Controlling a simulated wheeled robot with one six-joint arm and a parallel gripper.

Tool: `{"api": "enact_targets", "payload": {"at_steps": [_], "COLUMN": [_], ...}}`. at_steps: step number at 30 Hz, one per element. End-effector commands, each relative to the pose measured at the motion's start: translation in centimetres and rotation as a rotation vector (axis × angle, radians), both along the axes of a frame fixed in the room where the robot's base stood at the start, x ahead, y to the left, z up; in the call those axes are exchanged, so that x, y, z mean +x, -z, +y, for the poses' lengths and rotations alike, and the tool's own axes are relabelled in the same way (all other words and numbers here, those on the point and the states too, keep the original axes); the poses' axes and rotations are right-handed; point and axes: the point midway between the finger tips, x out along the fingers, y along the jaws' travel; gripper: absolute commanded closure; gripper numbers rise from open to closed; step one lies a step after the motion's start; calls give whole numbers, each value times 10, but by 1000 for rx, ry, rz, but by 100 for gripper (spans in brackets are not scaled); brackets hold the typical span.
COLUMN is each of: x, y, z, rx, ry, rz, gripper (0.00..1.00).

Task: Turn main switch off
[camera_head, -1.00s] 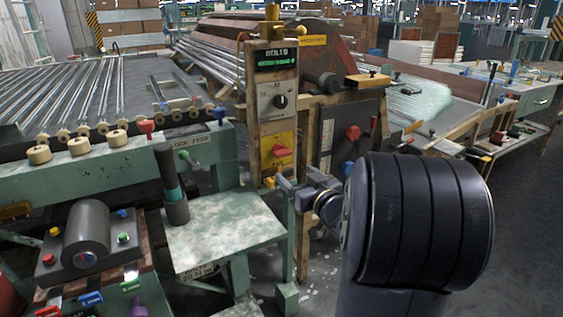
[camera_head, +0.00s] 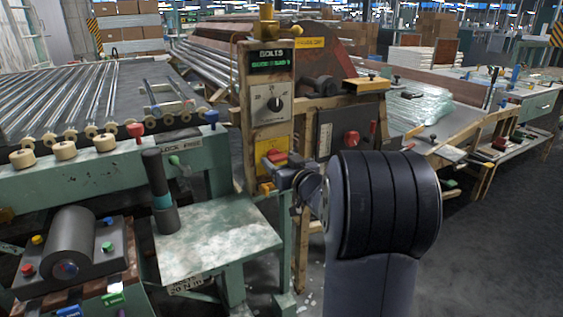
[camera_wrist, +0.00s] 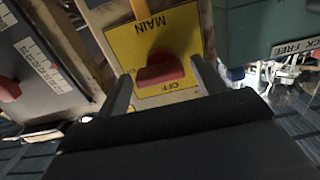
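The main switch is a red knob (camera_wrist: 160,72) on a yellow plate (camera_wrist: 178,30) marked MAIN and OFF, which appears upside down in the wrist view. In the head view the red knob (camera_head: 277,157) sits low on the upright wooden panel, below a grey dial. My gripper (camera_wrist: 160,88) is open, with one finger on each side of the knob in the wrist view. Small gaps show between knob and fingers; I cannot tell whether either touches it. In the head view my gripper (camera_head: 272,170) is right at the plate and covers its lower part.
A grey dial box (camera_head: 270,104) and a BOLTS display (camera_head: 270,60) are above the switch. A green bench (camera_head: 215,240) stands at left below. Another box with a red knob (camera_head: 352,138) is close on the right. Grey floor (camera_head: 480,240) is open at far right.

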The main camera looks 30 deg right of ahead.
Motion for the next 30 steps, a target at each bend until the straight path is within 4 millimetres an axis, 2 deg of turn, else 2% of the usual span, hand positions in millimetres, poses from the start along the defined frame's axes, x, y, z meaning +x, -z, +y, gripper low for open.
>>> {"api": "enact_targets", "payload": {"at_steps": [2,14,23,30], "x": [0,0,0,0], "y": [0,0,0,1], "z": [0,0,0,0], "rx": [0,0,-39,-177], "ry": [0,0,0,1], "rz": [0,0,-1,-7], "gripper": [41,74,74,74]}}
